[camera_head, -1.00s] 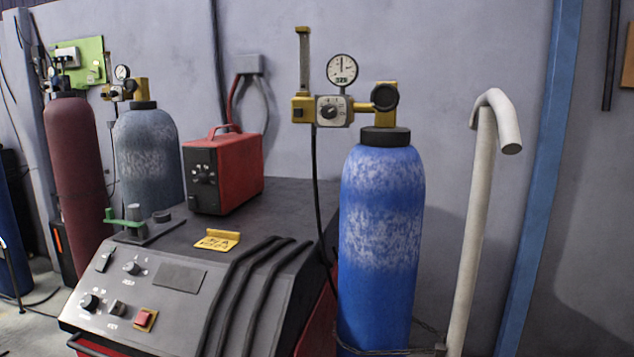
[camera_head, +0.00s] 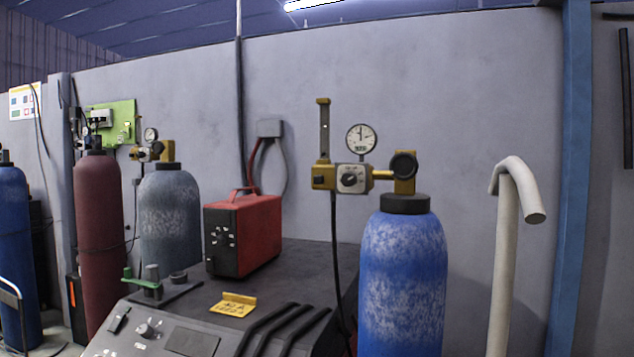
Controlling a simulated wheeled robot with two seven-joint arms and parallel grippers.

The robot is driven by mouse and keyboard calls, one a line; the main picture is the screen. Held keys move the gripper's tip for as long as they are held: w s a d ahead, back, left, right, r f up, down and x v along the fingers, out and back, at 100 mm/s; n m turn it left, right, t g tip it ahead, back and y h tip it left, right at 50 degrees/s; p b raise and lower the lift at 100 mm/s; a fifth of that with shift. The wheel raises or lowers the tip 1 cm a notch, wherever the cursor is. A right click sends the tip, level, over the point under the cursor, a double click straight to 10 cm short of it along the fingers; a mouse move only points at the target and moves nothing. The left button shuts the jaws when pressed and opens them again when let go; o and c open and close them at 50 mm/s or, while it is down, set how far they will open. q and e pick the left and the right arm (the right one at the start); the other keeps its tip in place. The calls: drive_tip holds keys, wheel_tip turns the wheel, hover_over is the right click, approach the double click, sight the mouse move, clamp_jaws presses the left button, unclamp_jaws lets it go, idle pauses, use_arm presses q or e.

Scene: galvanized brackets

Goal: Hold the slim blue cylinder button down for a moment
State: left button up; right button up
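A tall blue gas cylinder (camera_head: 402,285) with pale scuffs and a black cap stands right of the machine. Above it is a brass regulator (camera_head: 350,178) with a round gauge (camera_head: 361,139) and black knobs. Another, darker blue cylinder (camera_head: 15,250) stands at the far left edge, partly cut off. I cannot make out a button on either blue cylinder. Neither of my grippers is in view.
A dark machine console (camera_head: 190,343) with knobs fills the lower middle, bearing a red box (camera_head: 243,235) and a yellow sign (camera_head: 232,306). A maroon cylinder (camera_head: 98,240) and a grey-blue one (camera_head: 168,220) stand left. A pale bent pipe (camera_head: 507,240) rises right.

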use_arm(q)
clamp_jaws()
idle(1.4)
